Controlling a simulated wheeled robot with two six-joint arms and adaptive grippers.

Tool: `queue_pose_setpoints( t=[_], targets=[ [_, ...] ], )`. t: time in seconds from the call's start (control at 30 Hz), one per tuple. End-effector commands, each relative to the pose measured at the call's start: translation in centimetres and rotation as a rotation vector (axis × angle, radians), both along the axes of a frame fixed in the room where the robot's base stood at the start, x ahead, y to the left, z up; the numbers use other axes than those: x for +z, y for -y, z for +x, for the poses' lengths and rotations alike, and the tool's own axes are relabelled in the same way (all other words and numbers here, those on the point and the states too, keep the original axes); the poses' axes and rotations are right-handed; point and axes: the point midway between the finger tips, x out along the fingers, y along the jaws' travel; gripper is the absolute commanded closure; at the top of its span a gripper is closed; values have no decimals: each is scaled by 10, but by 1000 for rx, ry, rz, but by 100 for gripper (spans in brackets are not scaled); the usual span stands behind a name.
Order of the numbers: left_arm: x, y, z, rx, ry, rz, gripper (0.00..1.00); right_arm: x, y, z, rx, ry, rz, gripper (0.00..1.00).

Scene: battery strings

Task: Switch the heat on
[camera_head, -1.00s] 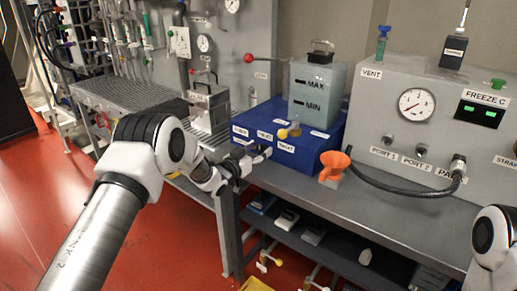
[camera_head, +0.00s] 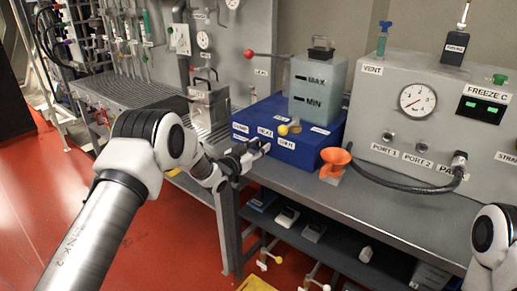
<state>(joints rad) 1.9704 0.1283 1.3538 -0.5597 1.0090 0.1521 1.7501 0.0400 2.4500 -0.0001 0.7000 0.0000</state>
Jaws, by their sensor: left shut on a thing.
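A blue unit (camera_head: 308,153) stands on the bench, with white labels on its front and top. One front label (camera_head: 265,132) seems to read HEAT. A grey tank (camera_head: 318,88) marked MAX and MIN sits on top. A yellow ball knob (camera_head: 283,130) shows at the unit's top front edge. My left gripper (camera_head: 262,148) is at the unit's front face, just under the HEAT label, shut on a small part there, which I take to be the heat switch. The fingers hide that part and its position. My right gripper is out of view; only a right arm link shows.
A black hose (camera_head: 400,184) runs along the bench to the grey panel (camera_head: 375,110).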

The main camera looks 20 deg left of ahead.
Motion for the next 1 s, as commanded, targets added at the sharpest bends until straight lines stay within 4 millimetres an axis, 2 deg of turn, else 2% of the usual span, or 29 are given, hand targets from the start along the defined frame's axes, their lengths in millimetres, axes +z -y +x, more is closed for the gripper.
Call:
queue_pose_setpoints(
  t=[0.7, 1.0],
  targets=[
    [-4, 2, -1, 1, 216, 588, 98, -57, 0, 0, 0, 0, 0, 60],
    [-4, 2, -1, 1, 287, 788, 98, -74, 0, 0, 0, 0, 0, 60]
  ],
)
